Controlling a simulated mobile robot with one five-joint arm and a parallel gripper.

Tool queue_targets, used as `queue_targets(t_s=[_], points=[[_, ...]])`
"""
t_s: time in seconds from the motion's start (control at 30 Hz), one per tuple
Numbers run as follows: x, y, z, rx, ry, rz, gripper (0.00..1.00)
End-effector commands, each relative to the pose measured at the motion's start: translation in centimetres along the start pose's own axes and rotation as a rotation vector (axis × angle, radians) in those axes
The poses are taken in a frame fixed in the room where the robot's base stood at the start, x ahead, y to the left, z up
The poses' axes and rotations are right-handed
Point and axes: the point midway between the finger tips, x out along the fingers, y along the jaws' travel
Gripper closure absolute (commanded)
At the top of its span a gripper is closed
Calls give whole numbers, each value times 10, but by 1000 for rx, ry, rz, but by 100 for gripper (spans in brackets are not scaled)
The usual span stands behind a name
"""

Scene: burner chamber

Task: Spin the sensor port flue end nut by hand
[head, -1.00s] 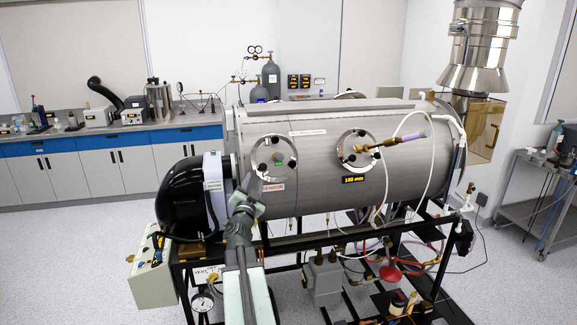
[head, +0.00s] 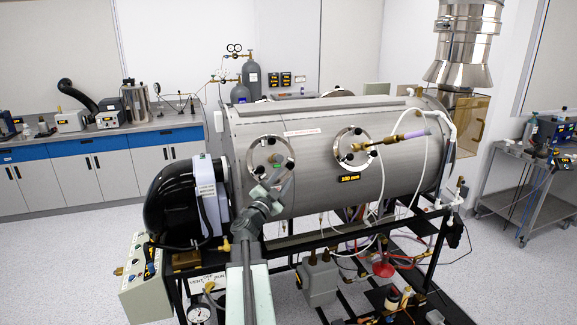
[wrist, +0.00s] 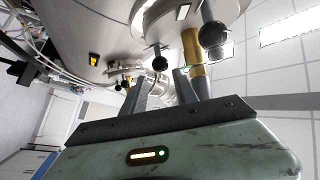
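The steel chamber (head: 330,150) has two round ports with black knobs around their rims. The left port (head: 266,155) is partly behind my gripper (head: 280,183). The right port (head: 353,149), nearer the flue, has a brass fitting (head: 385,142) and a "100 mm" label below it. I cannot tell whether a finger touches a knob.
A black blower (head: 172,203) stands at the chamber's left end. The black frame rail (head: 350,228) runs below the chamber. A cart (head: 530,172) stands at the right. The floor at left is clear.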

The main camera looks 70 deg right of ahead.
Motion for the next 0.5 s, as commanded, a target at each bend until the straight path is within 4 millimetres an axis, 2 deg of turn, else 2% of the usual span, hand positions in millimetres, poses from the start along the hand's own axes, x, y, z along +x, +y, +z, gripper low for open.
queue_targets(t_s=[0.17,0.4,0.5], points=[[24,-2,0,1,0,0,65],[68,-3,0,0,0,0,65],[76,-1,0,0,0,0,65]])
